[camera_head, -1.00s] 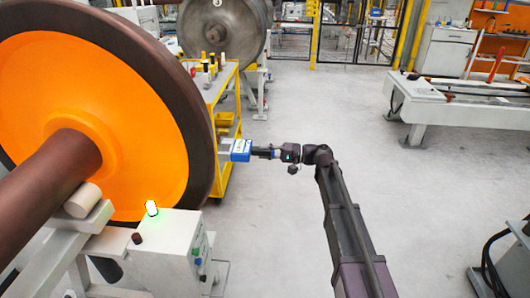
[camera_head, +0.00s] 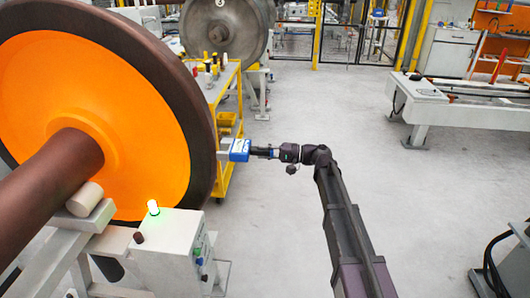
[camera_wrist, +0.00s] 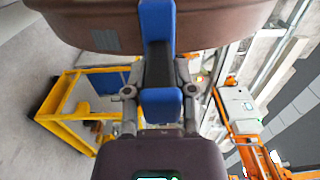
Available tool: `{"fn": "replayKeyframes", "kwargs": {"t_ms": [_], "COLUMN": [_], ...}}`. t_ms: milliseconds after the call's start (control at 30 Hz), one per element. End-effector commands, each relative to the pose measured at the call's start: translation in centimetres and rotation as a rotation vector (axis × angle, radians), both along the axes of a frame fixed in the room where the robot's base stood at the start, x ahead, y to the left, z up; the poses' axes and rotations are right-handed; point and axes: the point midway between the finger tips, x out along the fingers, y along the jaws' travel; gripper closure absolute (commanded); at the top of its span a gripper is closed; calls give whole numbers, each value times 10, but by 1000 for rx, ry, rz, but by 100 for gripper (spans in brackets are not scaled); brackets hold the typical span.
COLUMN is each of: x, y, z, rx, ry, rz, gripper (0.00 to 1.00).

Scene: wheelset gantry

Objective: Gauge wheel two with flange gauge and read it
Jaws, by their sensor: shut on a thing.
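The large wheel (camera_head: 90,110) has an orange face and a dark brown rim, and fills the left of the head view. I see no number on it. My gripper (camera_head: 262,152) is shut on the blue and grey flange gauge (camera_head: 240,150), at the wheel's right edge. In the wrist view the blue gauge (camera_wrist: 158,50) sits between my gripper's fingers (camera_wrist: 160,92), its far end overlapping the brown wheel rim (camera_wrist: 105,32). I cannot tell whether it touches the rim. The gauge's small display is too small to read.
A yellow cart (camera_head: 228,100) with bottles stands behind the wheel. A grey control box (camera_head: 170,250) with a lit green lamp (camera_head: 153,207) stands in front. A grey wheel (camera_head: 225,28) is behind. A white bench (camera_head: 450,115) is at right; the floor between is clear.

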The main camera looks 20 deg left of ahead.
Motion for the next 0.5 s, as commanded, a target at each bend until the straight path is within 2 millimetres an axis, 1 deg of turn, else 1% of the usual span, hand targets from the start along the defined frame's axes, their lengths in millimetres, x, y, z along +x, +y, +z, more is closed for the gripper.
{"fn": "replayKeyframes", "kwargs": {"t_ms": [500], "x": [-2], "y": [7], "z": [0], "rx": [2], "ry": [0], "rz": [1], "gripper": [100]}}
